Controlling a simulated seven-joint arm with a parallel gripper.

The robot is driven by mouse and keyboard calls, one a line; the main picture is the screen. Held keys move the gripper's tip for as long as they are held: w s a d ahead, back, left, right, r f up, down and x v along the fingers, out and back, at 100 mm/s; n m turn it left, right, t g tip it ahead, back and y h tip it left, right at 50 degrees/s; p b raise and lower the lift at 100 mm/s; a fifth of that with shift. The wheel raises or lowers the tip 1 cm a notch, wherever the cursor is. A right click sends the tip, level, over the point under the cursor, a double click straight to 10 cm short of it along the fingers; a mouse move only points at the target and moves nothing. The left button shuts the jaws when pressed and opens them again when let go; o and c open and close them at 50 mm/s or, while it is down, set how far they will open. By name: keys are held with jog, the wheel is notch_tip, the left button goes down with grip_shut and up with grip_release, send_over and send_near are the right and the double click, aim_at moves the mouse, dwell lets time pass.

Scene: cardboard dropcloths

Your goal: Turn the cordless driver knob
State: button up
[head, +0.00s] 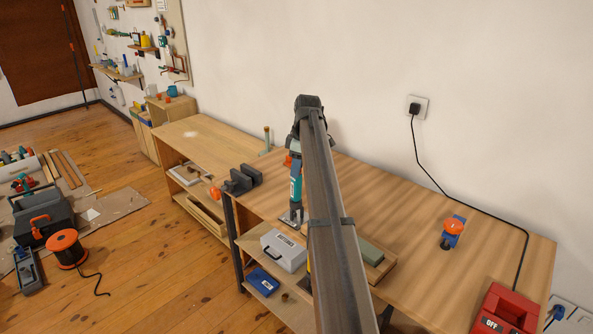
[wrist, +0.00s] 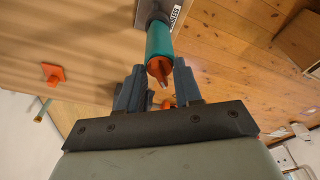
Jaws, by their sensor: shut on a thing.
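In the head view my arm hides part of the bench, and the fingers are hard to make out. Exactly where the fingers touch is partly hidden.
A dark vise (head: 240,180) stands left of the driver. A green block (head: 371,253) lies right of my arm. A blue-and-orange item (head: 452,230) and a red box (head: 505,312) are further right.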

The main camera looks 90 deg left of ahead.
jog(key=shift+d+f, duration=0.1)
jog(key=shift+f, duration=0.8)
jog(key=n, duration=0.4)
jog(key=shift+n+h, duration=0.4)
jog(key=shift+c, duration=0.3)
jog(key=n, duration=0.4)
jog(key=shift+h, duration=0.3)
jog(key=o, duration=0.6)
jog(key=shift+r, duration=0.15)
jog(key=shift+a+r, duration=0.25)
jog(key=shift+r, duration=0.6)
jog(key=shift+w+a+r, duration=0.1)
jog(key=shift+a+r, duration=0.05)
jog(key=shift+r, duration=2)
